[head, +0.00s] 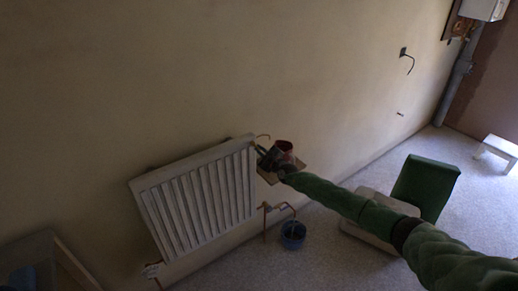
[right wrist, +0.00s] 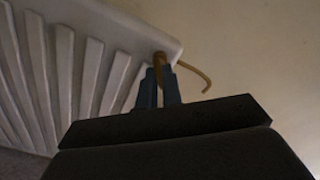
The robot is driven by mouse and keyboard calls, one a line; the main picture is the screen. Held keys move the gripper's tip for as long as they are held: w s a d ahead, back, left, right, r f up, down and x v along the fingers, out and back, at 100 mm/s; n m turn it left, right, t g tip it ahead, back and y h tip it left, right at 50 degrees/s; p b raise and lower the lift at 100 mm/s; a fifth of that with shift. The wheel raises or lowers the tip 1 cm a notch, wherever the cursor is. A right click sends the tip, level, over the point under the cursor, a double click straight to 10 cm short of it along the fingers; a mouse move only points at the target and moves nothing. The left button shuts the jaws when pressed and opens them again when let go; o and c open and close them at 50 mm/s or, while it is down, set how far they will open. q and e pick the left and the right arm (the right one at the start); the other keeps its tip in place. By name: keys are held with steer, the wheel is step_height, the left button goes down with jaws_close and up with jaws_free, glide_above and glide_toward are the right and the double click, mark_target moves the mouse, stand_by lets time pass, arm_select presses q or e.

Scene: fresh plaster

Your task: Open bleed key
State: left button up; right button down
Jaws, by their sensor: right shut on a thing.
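The white radiator (head: 205,192) is on the wall, left of centre in the head view. Its upper corner and ribs also show in the right wrist view (right wrist: 85,55). The bleed key (right wrist: 190,70) is a thin, bent brass-coloured rod at the radiator's top end corner. Its curved end points away from the radiator, and it also shows in the head view (head: 262,136). My right gripper (right wrist: 161,73) is shut on the key close to the radiator corner; its fingers hide part of the key. In the head view my right gripper (head: 261,151) is small and dark. My left gripper is out of view.
A blue bucket (head: 293,235) stands on the floor under copper pipes (head: 283,206). A green chair (head: 424,186) is to the right. A small white stool (head: 498,148) stands far right.

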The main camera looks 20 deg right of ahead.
steer(key=n+p, duration=0.3)
steer(key=n, duration=0.5)
steer(key=shift+r, duration=0.1)
steer(key=shift+n+p, duration=0.3)
steer(key=shift+n, duration=0.9)
steer(key=c, duration=1.4)
jaws_free()
